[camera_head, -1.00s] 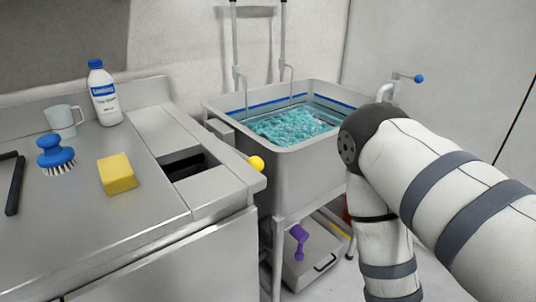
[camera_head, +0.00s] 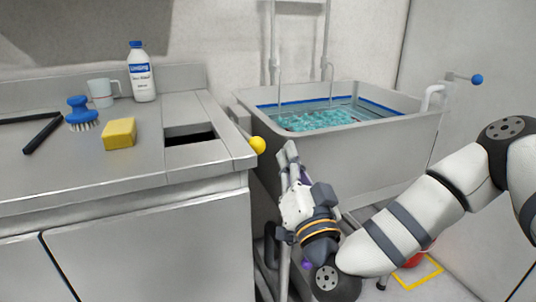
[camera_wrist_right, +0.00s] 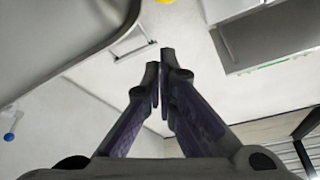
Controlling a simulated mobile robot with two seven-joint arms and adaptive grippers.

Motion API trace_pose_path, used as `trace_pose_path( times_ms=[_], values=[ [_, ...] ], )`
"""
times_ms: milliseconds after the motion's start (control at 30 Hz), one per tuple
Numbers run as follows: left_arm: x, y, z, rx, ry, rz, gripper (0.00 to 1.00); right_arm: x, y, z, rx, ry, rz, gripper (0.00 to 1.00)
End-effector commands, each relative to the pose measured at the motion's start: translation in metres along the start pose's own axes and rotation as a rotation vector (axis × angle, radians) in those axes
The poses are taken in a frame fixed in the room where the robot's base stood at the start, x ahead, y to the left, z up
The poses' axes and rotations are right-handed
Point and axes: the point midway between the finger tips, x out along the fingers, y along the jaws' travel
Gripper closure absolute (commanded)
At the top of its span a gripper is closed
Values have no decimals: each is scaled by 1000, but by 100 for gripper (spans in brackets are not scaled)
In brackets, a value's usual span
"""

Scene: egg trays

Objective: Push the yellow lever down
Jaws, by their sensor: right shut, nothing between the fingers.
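The yellow lever's round knob (camera_head: 257,145) sits at the right edge of the steel counter, beside the wash basin. Its stem is hidden. The knob also shows at the very top edge of the right wrist view (camera_wrist_right: 165,2). My right gripper (camera_head: 286,152) points upward just right of the knob, with a small gap in the picture. Its two fingers are together and hold nothing; they also show in the right wrist view (camera_wrist_right: 160,66), below the knob there. My left gripper is not in view.
The basin (camera_head: 350,160) holds bluish water behind my right gripper. The counter (camera_head: 110,170) has a rectangular opening (camera_head: 190,134), yellow sponge (camera_head: 119,133), blue brush (camera_head: 80,110), white bottle (camera_head: 142,75), cup (camera_head: 101,92) and black tool (camera_head: 42,135). A blue-knobbed lever (camera_head: 477,79) is at right.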

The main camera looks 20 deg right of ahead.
Motion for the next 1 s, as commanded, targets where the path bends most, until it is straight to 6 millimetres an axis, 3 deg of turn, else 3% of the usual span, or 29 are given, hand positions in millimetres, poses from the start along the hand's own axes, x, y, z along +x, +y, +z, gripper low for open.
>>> trace_pose_path(
  times_ms=[167, 567, 600, 733, 1000],
  values=[
    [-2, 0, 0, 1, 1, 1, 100, 21, -1, -11, 1, 35, 2, 100],
    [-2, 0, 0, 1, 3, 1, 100, 106, 0, -11, 1, 27, 3, 100],
    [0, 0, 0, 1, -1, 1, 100, 100, 0, 3, 1, 18, 2, 100],
    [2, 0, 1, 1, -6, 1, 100, 94, 0, 20, 1, 20, 3, 100],
    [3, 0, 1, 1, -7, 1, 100, 90, 0, 29, 1, 24, 2, 100]
  ],
)
